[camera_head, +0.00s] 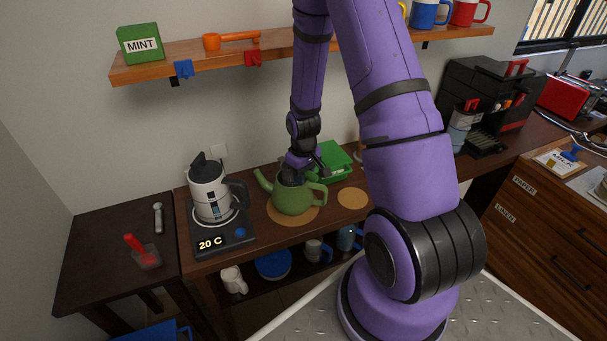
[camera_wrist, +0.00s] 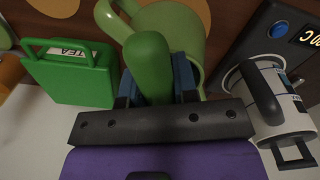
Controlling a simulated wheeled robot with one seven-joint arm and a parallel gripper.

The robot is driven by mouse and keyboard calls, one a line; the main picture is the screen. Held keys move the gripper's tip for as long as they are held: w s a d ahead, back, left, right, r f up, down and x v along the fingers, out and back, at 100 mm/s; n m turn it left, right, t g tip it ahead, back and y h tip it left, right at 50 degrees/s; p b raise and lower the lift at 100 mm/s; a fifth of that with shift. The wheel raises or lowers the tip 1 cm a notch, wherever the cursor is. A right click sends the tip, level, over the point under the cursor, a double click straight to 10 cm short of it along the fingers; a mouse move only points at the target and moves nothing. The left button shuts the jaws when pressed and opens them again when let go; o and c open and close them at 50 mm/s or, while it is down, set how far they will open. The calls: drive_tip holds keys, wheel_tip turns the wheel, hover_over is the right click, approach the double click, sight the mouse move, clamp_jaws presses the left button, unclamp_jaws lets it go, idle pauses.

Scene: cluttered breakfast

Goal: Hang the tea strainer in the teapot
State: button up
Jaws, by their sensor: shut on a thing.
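The olive-green teapot (camera_head: 293,197) stands on a round cork mat (camera_head: 271,213) on the dark counter. Its spout points left and its handle right; it also shows below my gripper in the wrist view (camera_wrist: 190,22). My gripper (camera_head: 292,176) is right over the teapot's top. In the wrist view my gripper (camera_wrist: 155,88) is shut on a bright green rounded handle (camera_wrist: 150,62), apparently the tea strainer's. The strainer's basket is hidden, so I cannot tell whether it is inside the teapot or above it.
A kettle (camera_head: 208,192) stands on its base left of the teapot. A green tea box (camera_wrist: 68,75) is close behind the teapot. An empty cork mat (camera_head: 352,198) lies to the right. A shelf (camera_head: 200,65) hangs above.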

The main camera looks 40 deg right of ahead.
drive_tip(key=shift+f, duration=0.9)
drive_tip(key=o, duration=1)
drive_tip(key=shift+o, duration=0.2)
drive_tip(key=shift+r, duration=3.05)
drive_tip(key=shift+r, duration=0.1)
